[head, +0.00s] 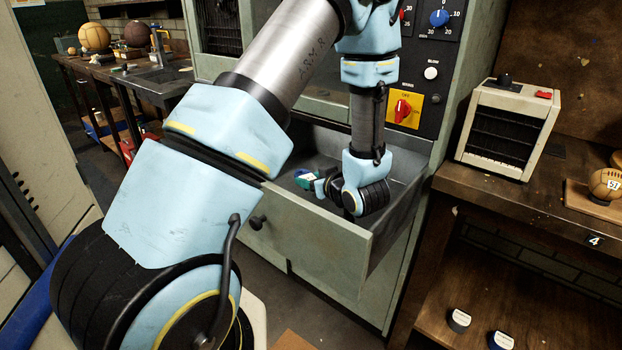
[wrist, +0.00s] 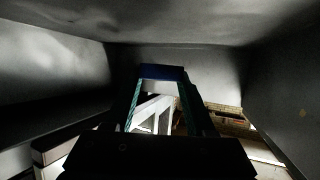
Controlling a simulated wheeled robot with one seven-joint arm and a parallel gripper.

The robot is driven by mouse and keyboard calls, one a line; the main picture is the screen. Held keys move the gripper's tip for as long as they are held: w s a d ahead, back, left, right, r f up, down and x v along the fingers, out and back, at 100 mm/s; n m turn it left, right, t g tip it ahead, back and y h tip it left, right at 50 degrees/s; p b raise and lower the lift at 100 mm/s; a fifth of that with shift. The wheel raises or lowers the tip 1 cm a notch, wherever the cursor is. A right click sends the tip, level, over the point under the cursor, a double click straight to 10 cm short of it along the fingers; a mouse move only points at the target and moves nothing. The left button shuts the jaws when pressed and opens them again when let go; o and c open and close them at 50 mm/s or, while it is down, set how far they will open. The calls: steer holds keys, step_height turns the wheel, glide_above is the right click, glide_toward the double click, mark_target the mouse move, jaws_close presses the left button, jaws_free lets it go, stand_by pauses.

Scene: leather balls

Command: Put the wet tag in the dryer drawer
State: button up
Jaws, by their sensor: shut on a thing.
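The dryer drawer (head: 318,228) is pulled out from the grey-green cabinet, with its dark metal inside showing. My gripper (head: 308,179) is down inside the drawer opening, pointing left. It is shut on a dark blue piece, which I take to be the wet tag (wrist: 162,72); in the wrist view it spans the gap between the two fingertips. Grey walls surround my gripper in the wrist view. I cannot tell whether the tag touches the drawer floor.
The cabinet's control panel (head: 408,110), with a red switch and a blue knob, is above the drawer. A small heater (head: 508,127) and a leather ball (head: 605,184) are on the right bench. A workbench with more balls is at the back left.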

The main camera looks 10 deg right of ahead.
steer(key=o, duration=1.3)
steer(key=shift+f, duration=0.1)
steer(key=shift+r, duration=0.3)
steer(key=shift+r+p, duration=0.55)
steer(key=shift+p, duration=0.05)
steer(key=v, duration=0.5)
steer(key=b+v, duration=0.1)
steer(key=v, duration=0.1)
steer(key=shift+s+d+f, duration=0.1)
steer(key=shift+s+f, duration=0.1)
steer(key=shift+s, duration=0.05)
